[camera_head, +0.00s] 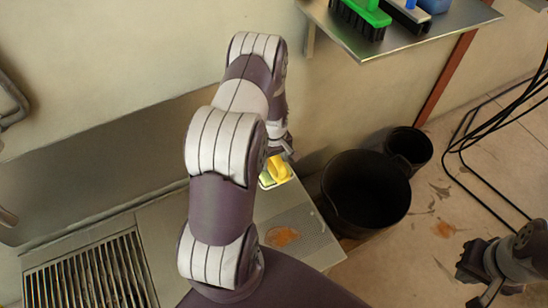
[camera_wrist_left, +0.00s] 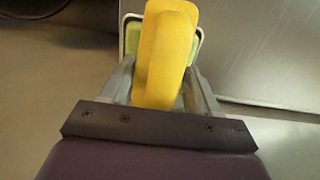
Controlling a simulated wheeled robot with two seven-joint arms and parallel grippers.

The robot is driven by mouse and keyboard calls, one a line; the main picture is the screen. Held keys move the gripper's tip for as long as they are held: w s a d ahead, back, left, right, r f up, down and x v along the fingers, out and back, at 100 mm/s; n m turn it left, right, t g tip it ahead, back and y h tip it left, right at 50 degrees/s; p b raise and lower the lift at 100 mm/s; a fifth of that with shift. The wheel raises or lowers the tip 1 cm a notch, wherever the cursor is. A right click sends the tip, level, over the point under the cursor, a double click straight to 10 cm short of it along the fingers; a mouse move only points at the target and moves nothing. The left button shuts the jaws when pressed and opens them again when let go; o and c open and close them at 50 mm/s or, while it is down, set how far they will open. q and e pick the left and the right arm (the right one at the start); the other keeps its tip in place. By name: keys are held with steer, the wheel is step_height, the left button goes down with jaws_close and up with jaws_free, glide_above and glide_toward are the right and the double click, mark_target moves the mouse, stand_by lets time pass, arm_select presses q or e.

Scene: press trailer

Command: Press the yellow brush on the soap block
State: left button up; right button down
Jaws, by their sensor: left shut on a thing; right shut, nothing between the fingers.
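The yellow brush (camera_head: 278,168) is between the fingers of my left gripper (camera_head: 279,149), over the right part of the metal counter. In the left wrist view the brush (camera_wrist_left: 168,50) stands between the two grey fingers of my left gripper (camera_wrist_left: 160,85), which is shut on it. A green block with a pale rim, seemingly the soap block (camera_wrist_left: 131,38), shows behind and beside the brush. A little of it shows in the head view (camera_head: 266,182). The brush hides its middle, so I cannot tell whether they touch. My right gripper (camera_head: 475,268) is shut and empty, low at the right.
The metal counter (camera_head: 310,238) has an orange stain (camera_head: 283,236) and a slatted grate (camera_head: 90,275) at left. Two black bins (camera_head: 366,192) (camera_head: 409,147) stand right of it. A wall shelf (camera_head: 400,38) holds a green brush (camera_head: 362,15). Black cables hang at right.

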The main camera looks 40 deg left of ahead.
arm_select(q)
steer(key=shift+f+b, duration=0.3)
steer(key=shift+f, duration=0.15)
stand_by(0.9)
stand_by(1.1)
steer(key=shift+p, duration=0.3)
step_height(320, 180, up, 7)
steer(key=p, duration=0.6)
steer(key=shift+r+p, duration=0.1)
steer(key=shift+p, duration=0.25)
